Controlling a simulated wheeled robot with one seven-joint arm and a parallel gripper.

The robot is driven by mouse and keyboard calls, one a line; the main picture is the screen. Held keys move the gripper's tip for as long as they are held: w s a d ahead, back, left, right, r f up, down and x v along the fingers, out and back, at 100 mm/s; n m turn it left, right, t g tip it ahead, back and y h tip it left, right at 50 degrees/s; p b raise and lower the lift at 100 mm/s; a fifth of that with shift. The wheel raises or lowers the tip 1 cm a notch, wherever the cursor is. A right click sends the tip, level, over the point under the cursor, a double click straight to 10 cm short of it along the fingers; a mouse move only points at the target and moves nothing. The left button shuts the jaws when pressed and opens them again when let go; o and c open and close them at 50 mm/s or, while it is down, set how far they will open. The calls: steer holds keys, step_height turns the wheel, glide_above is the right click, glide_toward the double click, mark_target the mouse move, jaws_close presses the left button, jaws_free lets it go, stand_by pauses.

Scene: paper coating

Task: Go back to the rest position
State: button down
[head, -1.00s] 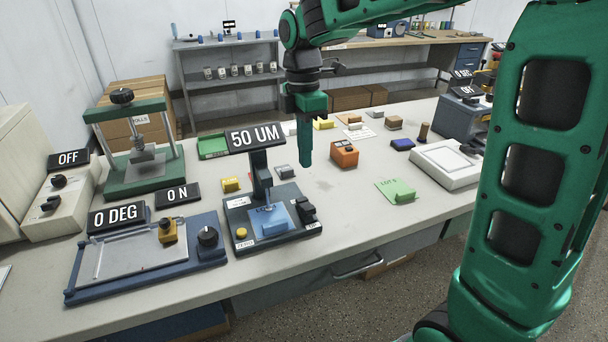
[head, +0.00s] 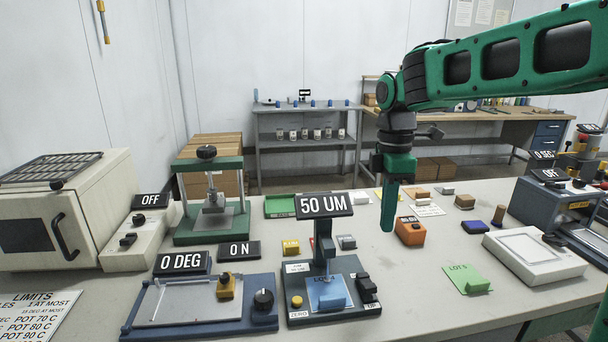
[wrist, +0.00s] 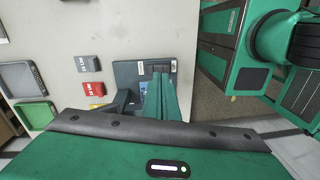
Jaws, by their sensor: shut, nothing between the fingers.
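My gripper (head: 388,218) is shut and empty, pointing down above the bench, in front of the orange block-shaped device (head: 410,231) and right of the gauge showing 50 UM (head: 324,205). In the wrist view my shut green fingers (wrist: 160,97) hang in front of the dark gauge base (wrist: 128,72), hiding part of it. A blue piece (head: 333,297) sits on the gauge's plate. My green arm reaches in from the upper right.
Small blocks lie around. The space above the bench is open.

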steer(key=s+d+f+m, duration=0.3)
steer(key=s+d+m, duration=0.9)
steer(key=s+d, duration=0.1)
steer(key=shift+s+d+f+m, duration=0.15)
steer(key=shift+d+f+m, duration=0.15)
steer(key=shift+d+f, duration=0.1)
steer(key=c, duration=2.2)
jaws_free()
steer(key=s+d+f+m, duration=0.2)
steer(key=s+f+m, duration=0.1)
steer(key=s+m, duration=0.2)
steer(key=s+d+f+m, duration=0.2)
steer(key=s+m, duration=0.3)
steer(key=s, duration=0.2)
steer(key=shift+s+d+f+t, duration=0.25)
steer(key=shift+s+f+t, duration=0.05)
steer(key=shift+f+t, duration=0.1)
steer(key=o, duration=0.5)
steer(key=shift+s+f, duration=0.1)
steer(key=shift+s, duration=0.05)
steer(key=shift+c, duration=0.3)
